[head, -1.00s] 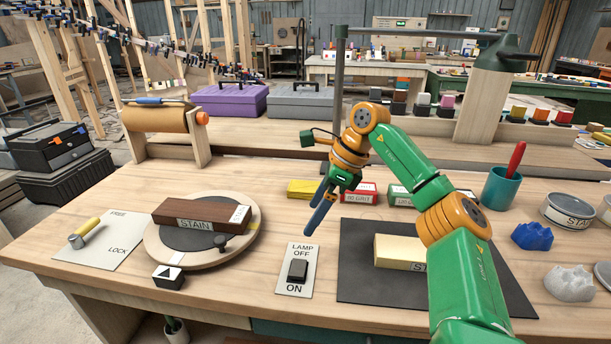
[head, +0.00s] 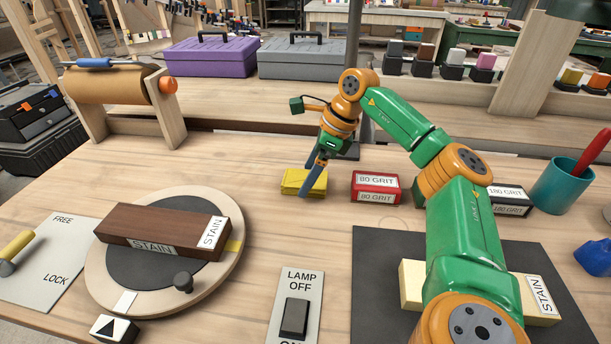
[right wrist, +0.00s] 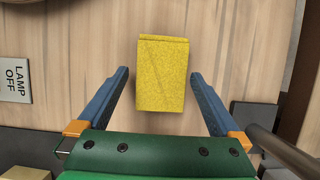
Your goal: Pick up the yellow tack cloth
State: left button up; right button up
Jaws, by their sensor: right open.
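The yellow tack cloth (head: 303,182) lies folded on the bench, left of the red 80 grit block. It also shows in the right wrist view (right wrist: 162,75), flat on the wood. My right gripper (head: 307,180) is open above the cloth in the head view, its blue fingers pointing down. In the right wrist view the fingers of my right gripper (right wrist: 159,80) stand on either side of the cloth's near part, with a gap on each side. Nothing is held. My left gripper is not in view.
The red 80 grit block (head: 376,187) stands right of the cloth. A turntable (head: 230,260) bearing a dark stain block (head: 160,226) is at the left. A lamp switch plate (head: 285,310) lies in front. Bare wood surrounds the cloth's front and left.

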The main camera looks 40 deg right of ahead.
jog(key=shift+w+f, duration=0.15)
jog(key=shift+f, duration=0.15)
jog(key=shift+r, duration=0.1)
jog(key=shift+f, duration=0.25)
jog(key=c, duration=1.2)
jog(key=shift+r, duration=0.1)
